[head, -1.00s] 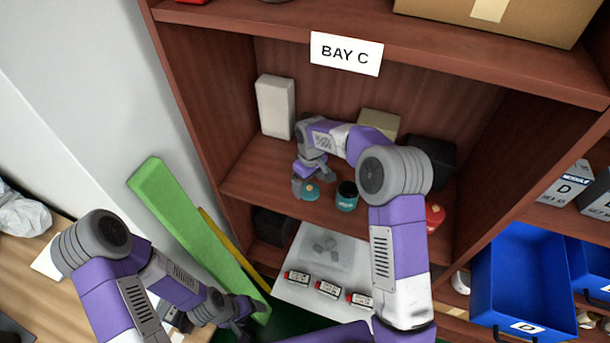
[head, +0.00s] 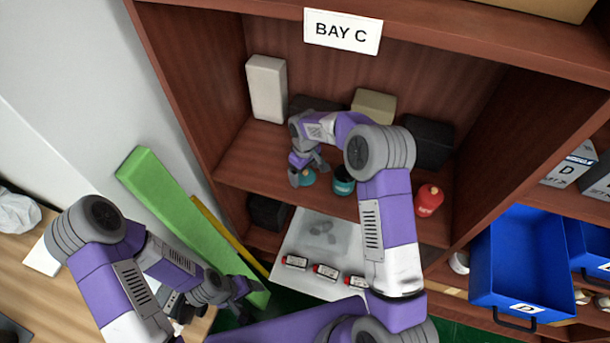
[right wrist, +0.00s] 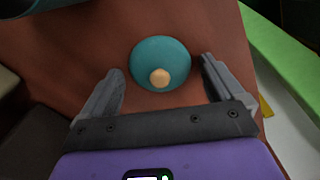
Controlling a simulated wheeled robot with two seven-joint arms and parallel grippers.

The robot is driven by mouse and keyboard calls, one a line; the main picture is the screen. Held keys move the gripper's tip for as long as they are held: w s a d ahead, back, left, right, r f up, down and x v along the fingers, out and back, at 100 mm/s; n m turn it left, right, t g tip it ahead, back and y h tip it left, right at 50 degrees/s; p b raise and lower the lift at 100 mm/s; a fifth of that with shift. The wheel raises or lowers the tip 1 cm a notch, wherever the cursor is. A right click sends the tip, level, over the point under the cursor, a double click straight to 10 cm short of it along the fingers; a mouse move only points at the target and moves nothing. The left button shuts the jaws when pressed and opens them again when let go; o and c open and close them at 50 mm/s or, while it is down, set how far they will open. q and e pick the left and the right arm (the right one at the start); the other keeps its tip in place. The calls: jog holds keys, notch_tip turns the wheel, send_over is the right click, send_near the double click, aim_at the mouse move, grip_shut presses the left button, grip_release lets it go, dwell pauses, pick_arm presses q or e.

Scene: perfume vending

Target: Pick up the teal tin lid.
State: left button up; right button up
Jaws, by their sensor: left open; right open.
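The teal tin lid (head: 308,178) lies on the bay's wooden shelf, near its front edge. In the right wrist view the lid (right wrist: 160,62) is a round teal disc with a cream knob (right wrist: 160,78). My right gripper (right wrist: 162,80) is open, with one finger on each side of the lid and gaps between; I cannot tell its height above the shelf. It also shows in the head view (head: 306,172), partly covering the lid. The teal tin (head: 343,181) stands open just right of the lid. My left gripper (head: 250,298) is open and empty, low near the green block.
A red bottle (head: 429,200) stands right on the shelf. A white box (head: 267,88), a tan box (head: 374,105) and a black box (head: 428,142) stand behind. Below is a white board (head: 345,242) with several small red-and-black items. A green block (head: 180,215) leans at left.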

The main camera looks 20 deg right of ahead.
jog(key=c, duration=1.1)
jog(key=shift+c, duration=1)
jog(key=shift+s, duration=0.1)
jog(key=shift+c, duration=0.2)
jog(key=shift+f, duration=0.1)
